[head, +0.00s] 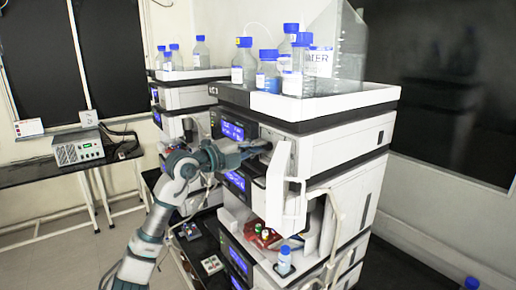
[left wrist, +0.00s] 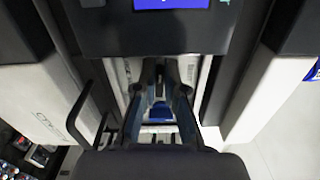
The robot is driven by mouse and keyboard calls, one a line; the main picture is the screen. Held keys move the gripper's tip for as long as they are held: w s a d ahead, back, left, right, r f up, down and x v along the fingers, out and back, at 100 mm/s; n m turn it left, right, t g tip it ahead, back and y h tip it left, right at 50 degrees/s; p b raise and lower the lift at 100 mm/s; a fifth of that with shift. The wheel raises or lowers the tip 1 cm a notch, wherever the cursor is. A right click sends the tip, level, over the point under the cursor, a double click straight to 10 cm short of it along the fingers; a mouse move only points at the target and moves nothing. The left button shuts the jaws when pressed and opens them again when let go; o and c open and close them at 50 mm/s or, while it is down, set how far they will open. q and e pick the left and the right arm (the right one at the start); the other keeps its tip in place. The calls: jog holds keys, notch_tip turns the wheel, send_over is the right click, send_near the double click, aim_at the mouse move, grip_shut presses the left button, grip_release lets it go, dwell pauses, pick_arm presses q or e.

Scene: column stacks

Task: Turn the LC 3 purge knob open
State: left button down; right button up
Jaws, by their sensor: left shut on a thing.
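The near instrument stack (head: 345,140) has a label at its top left that I cannot read for certain. My left gripper (head: 266,148) reaches in from the left to the front of its upper module, beside an open white door (head: 287,190). In the left wrist view the gripper's two fingers (left wrist: 160,72) close together in front of a pale panel, below a blue display (left wrist: 171,4). They are shut on the small purge knob, which the fingers hide almost wholly. I cannot tell how far the knob is turned. My right gripper is not in view.
Blue-capped bottles (head: 268,75) stand in the tray (head: 300,108) on top of the stack. A second stack (head: 190,95) stands behind at the left. A black handle loop (left wrist: 88,115) is close to the fingers. A side table (head: 60,170) holds a small box (head: 77,150).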

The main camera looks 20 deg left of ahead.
pick_arm(q)
jog(key=shift+w+f, duration=0.1)
jog(key=shift+f, duration=0.3)
jog(key=c, duration=1.3)
grip_release()
jog(key=shift+r, duration=0.1)
jog(key=shift+o, duration=0.2)
jog(key=v, duration=1.2)
jog(key=shift+a, duration=0.45)
jog(key=shift+d, duration=0.25)
